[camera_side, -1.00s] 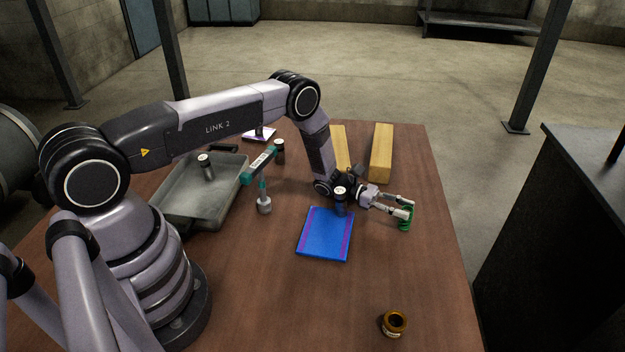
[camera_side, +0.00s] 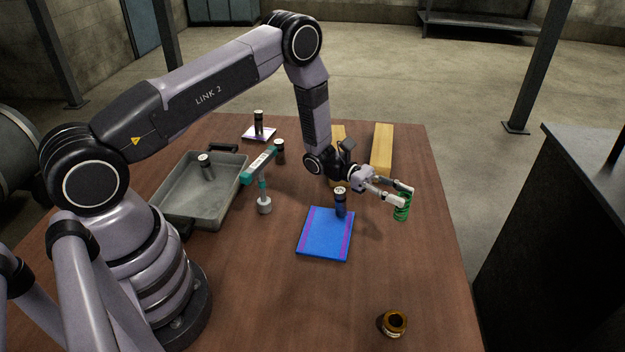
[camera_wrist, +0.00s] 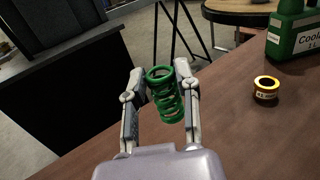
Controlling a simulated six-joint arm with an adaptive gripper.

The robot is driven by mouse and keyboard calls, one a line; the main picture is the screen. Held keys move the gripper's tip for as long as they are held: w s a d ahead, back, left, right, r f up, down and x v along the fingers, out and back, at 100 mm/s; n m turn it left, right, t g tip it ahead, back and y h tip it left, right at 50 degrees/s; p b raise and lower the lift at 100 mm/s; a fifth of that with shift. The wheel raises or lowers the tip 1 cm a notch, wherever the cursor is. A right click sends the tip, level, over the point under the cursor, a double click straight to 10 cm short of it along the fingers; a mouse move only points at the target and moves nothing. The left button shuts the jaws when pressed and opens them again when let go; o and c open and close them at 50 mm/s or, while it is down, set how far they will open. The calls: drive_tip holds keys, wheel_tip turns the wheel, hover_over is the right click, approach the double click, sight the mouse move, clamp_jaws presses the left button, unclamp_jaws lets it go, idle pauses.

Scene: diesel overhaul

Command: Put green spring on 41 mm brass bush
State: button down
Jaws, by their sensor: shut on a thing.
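My gripper (camera_side: 402,196) is shut on the green spring (camera_side: 402,209) and holds it roughly upright, above the right part of the table. In the wrist view the spring (camera_wrist: 165,95) sits between the two fingertips of my gripper (camera_wrist: 161,88). The brass bush (camera_side: 392,323) stands on the table near its front edge, well apart from the spring. It also shows in the wrist view (camera_wrist: 266,88) to the right of the spring, with its open top up. A label on its side is too small to read fully.
A blue book-like pad (camera_side: 325,236) lies mid-table, with a dark cylinder (camera_side: 340,206) at its upper edge. A hammer (camera_side: 263,190), a grey tray (camera_side: 185,205) and wooden blocks (camera_side: 382,150) stand behind. A green coolant bottle (camera_wrist: 295,32) is beyond the bush. Table between spring and bush is clear.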

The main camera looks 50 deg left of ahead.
drive_tip(key=s+d+r+m+g, duration=0.2)
drive_tip(key=s+r+m+g, duration=0.15)
drive_tip(key=s, duration=0.85)
drive_tip(key=s+d+r+m+g, duration=0.25)
drive_tip(key=s+g, duration=0.25)
drive_tip(key=s, duration=0.7)
hover_over(392, 314)
drive_tip(key=f, duration=0.8)
drive_tip(key=shift+s+a+f, duration=0.2)
drive_tip(key=shift+f, duration=0.1)
drive_tip(key=shift+w+d+f, duration=0.1)
drive_tip(key=shift+w+f, duration=0.05)
drive_tip(key=shift+f, duration=0.8)
drive_tip(key=shift+w+d+f, duration=0.1)
drive_tip(key=shift+f, duration=0.8)
drive_tip(key=shift+f, duration=0.15)
drive_tip(key=c, duration=0.8)
unclamp_jaws()
